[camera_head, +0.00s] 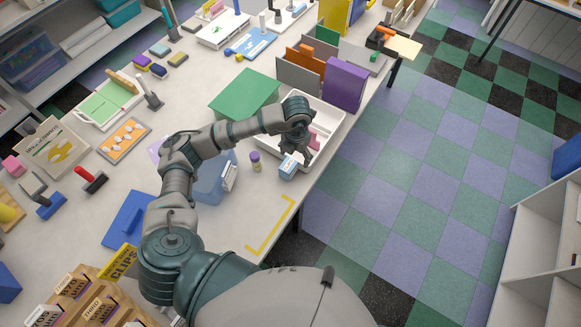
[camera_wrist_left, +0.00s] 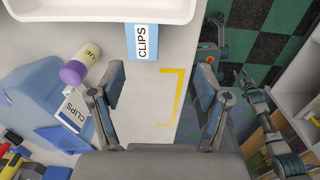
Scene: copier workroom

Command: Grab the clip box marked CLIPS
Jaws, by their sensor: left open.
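The light-blue clip box (camera_head: 288,167) stands on the white table by the near edge of the white tray. In the left wrist view the box (camera_wrist_left: 141,42) shows a white label reading CLIPS and lies ahead of the fingers. My left gripper (camera_head: 296,152) is above and just beyond it in the head view. In the wrist view the fingers of my left gripper (camera_wrist_left: 160,85) are apart with only bare tabletop between them.
A purple-capped bottle (camera_head: 255,161) stands left of the box. The white tray (camera_head: 335,118) borders the box. Clear table with a yellow corner mark (camera_head: 272,238) lies nearer, beside the table's right edge.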

